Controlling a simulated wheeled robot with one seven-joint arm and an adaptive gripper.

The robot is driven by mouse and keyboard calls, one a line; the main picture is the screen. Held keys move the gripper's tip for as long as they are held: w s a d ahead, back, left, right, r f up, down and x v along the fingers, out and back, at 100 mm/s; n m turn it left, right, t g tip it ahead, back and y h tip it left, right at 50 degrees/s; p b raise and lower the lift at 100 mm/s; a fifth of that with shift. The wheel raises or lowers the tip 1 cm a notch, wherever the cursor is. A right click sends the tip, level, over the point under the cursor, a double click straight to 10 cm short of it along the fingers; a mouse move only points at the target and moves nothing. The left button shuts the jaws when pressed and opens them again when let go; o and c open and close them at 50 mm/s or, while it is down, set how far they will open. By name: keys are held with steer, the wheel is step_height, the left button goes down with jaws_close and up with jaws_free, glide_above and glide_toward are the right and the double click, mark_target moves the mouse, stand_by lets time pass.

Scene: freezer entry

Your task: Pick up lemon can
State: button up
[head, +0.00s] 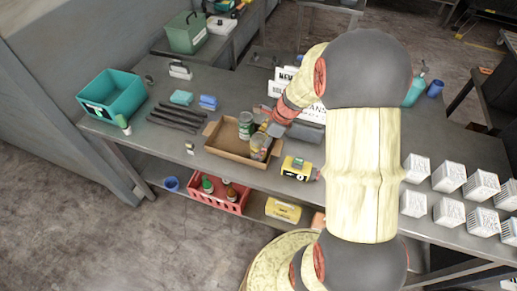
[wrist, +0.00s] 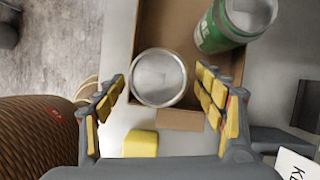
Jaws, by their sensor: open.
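A can with a yellowish label (head: 258,148), which may be the lemon can, stands in the open cardboard box on the bench. A green-labelled can (head: 246,122) stands beside it and also shows in the wrist view (wrist: 222,32). My gripper (head: 267,130) is at the box, partly hidden by my arm in the head view. In the wrist view my gripper (wrist: 161,82) is open, with one finger on each side of a silver can top (wrist: 158,78). That can's label is hidden from above, and I cannot tell whether the fingers touch it.
The cardboard box (head: 228,155) has low walls around the cans. A yellow and black device (head: 298,168) lies to its right, and several white baskets (head: 449,176) stand farther right. Dark tools (head: 174,122) and a teal bin (head: 112,94) are to the left.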

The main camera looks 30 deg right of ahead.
steer(key=shift+x, duration=1.2)
steer(key=shift+c, duration=0.3)
steer(key=c, duration=1.5)
steer(key=shift+r, duration=0.1)
